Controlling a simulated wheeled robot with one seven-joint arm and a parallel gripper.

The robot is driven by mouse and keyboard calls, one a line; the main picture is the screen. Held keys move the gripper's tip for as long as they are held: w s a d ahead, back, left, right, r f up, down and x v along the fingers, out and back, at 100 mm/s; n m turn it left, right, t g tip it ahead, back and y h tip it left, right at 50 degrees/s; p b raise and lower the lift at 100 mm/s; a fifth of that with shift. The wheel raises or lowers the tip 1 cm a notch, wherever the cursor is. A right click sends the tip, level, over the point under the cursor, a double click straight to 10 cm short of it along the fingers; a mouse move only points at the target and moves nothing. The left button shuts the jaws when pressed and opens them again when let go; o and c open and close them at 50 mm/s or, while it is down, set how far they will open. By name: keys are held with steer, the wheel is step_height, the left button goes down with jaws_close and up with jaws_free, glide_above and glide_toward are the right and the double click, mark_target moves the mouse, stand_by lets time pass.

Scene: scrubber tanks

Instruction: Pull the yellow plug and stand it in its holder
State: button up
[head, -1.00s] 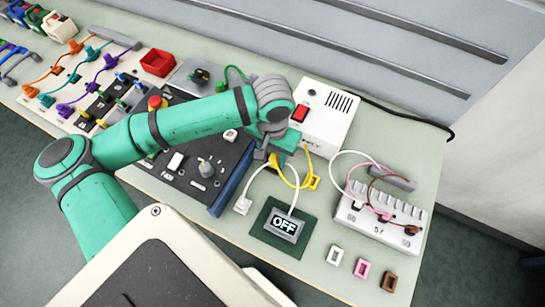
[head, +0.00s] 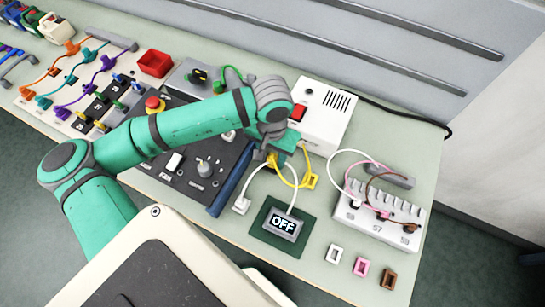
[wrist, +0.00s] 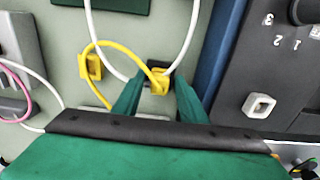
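The yellow plug (wrist: 159,85) is between the fingertips of my gripper (wrist: 160,79), which look closed against its sides. In the head view, the gripper (head: 271,157) is beside the panel's right edge, and the plug is mostly hidden there. A yellow cable (wrist: 121,46) loops from the plug past the yellow holder (wrist: 90,66). The holder, a small open frame, also shows in the head view (head: 313,181) and is empty. A dark piece (wrist: 167,70) lies just behind the plug; whether the plug touches it cannot be told.
A white cable (head: 250,180) loops close to the gripper, above a display (head: 284,224) reading OFF. A dark control panel (head: 190,150) is to the left. A white box (head: 325,115) stands behind. White, pink (head: 361,266) and brown holders sit at the front right.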

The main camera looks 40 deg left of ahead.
mark_target(273, 156)
steer(key=shift+w, duration=0.1)
steer(key=shift+c, duration=0.3)
jaws_close()
steer(key=o, duration=0.7)
jaws_free()
steer(key=shift+c, duration=0.2)
steer(key=shift+w+r, duration=0.1)
steer(key=shift+r, duration=0.1)
step_height(273, 156, up, 10)
steer(key=shift+r, duration=0.2)
